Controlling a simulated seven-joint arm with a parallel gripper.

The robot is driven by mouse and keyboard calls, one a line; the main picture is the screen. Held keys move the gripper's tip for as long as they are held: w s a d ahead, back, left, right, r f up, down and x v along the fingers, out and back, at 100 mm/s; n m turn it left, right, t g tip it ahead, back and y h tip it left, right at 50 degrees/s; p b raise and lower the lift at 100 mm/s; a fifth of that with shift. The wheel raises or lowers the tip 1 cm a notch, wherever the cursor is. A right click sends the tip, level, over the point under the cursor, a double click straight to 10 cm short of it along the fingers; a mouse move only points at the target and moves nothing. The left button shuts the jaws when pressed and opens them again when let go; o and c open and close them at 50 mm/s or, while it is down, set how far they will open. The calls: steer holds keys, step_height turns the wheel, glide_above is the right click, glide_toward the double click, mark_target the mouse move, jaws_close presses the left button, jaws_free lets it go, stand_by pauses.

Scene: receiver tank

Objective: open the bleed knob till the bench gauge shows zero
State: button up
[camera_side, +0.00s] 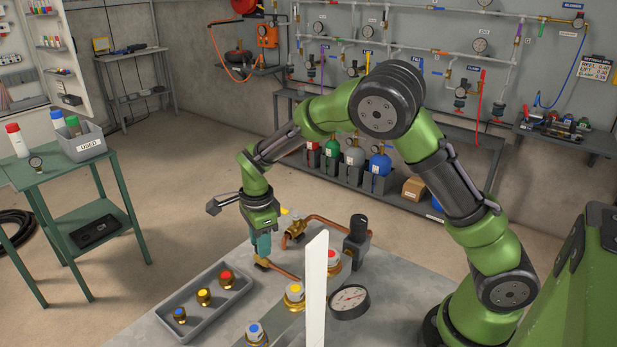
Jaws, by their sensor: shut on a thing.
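The bench gauge (349,301) has a dark rim and a white face, and lies tilted on the grey bench at the right of the fittings. Its needle is too small to read surely. My gripper (262,258) points down at the left end of a copper pipe, with its teal fingers shut. A brass piece (263,264) shows at the fingertips, at the place of the bleed knob. The fingers hide most of it, so its turn cannot be seen.
A white upright post (315,290) stands in front of the fittings. A grey tray (188,318) with red, yellow and blue capped brass parts lies at left. A brass valve (297,228) and a black-topped regulator (357,238) stand behind.

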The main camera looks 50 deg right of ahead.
steer(key=n, duration=0.9)
steer(key=shift+d+r, duration=0.1)
steer(key=n, duration=0.4)
steer(key=shift+n+y, duration=0.3)
steer(key=n, duration=0.3)
steer(key=shift+n, duration=0.3)
steer(key=n, duration=0.3)
steer(key=shift+n+g, duration=0.3)
steer(key=n, duration=0.3)
steer(key=shift+n, duration=0.3)
steer(key=n, duration=0.7)
steer(key=shift+w, duration=0.1)
jaws_close()
